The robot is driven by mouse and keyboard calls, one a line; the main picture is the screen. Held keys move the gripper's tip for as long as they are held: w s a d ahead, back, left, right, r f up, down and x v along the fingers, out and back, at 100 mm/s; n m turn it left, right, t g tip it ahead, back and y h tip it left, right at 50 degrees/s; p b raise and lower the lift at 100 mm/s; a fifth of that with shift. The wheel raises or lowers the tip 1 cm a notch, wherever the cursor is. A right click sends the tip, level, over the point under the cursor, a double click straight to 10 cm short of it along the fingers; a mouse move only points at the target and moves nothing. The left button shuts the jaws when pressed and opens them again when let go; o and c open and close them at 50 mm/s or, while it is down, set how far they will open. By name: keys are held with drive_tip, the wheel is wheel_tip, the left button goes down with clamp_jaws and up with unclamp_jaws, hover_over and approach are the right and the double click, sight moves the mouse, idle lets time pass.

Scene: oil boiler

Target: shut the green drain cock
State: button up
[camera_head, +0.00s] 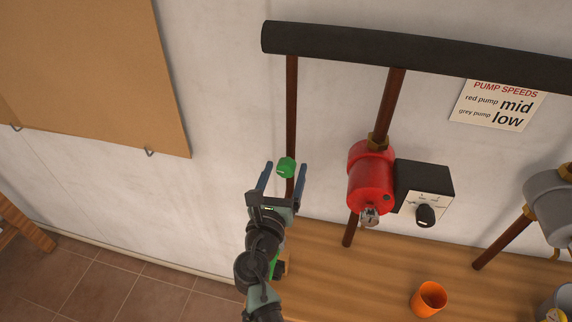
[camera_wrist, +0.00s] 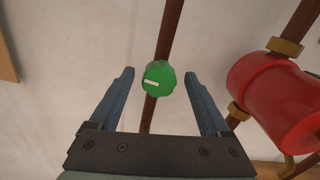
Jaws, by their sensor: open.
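The green drain cock (camera_head: 287,167) is a round green knob on a thin brown vertical pipe (camera_head: 291,105), left of the red pump. In the wrist view the green drain cock (camera_wrist: 158,79) shows a short white mark on its face, left of its middle. My gripper (camera_head: 286,170) is open, with its two blue fingers on either side of the knob. In the wrist view my gripper (camera_wrist: 160,82) has a clear gap between each finger and the knob. How far the knob lies beyond the fingertips is hard to tell.
The red pump (camera_head: 370,182) with its black control box (camera_head: 424,180) stands close right of my gripper. A thick black pipe (camera_head: 420,51) runs above. A wooden bench (camera_head: 390,275) with an orange cup (camera_head: 428,299) lies below.

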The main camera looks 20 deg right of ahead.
drive_tip(key=shift+x, duration=0.95)
drive_tip(key=shift+c, duration=0.3)
clamp_jaws()
